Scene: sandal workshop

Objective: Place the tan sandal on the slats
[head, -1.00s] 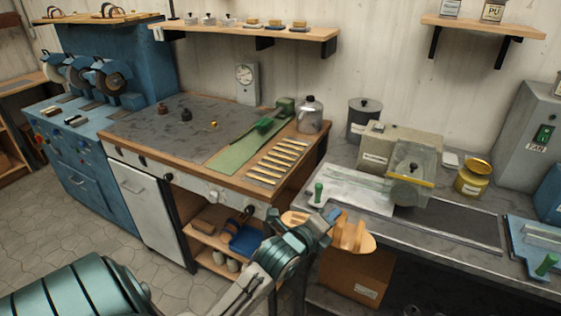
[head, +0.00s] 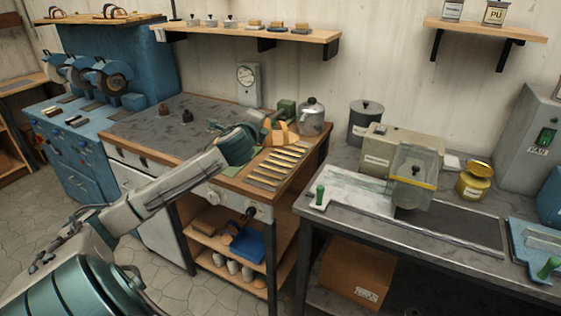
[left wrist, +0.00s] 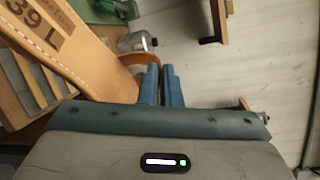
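The tan sandal (head: 283,135) is at the back of the wooden bench, just behind the row of slats (head: 276,168). My left gripper (head: 266,126) comes in from the left and is beside it. In the left wrist view the sandal's sole (left wrist: 85,45), marked "39 L", fills the upper left, with slats (left wrist: 40,78) below and behind it. The blue fingers (left wrist: 162,86) are close together at the sandal's strap, shut on it. The sandal appears held above the bench; its exact height is unclear. My right gripper is out of view.
A metal can (head: 311,118) stands just right of the sandal, with a green tool (head: 287,108) behind it. A dial gauge (head: 248,85) is at the wall. The slats look empty.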

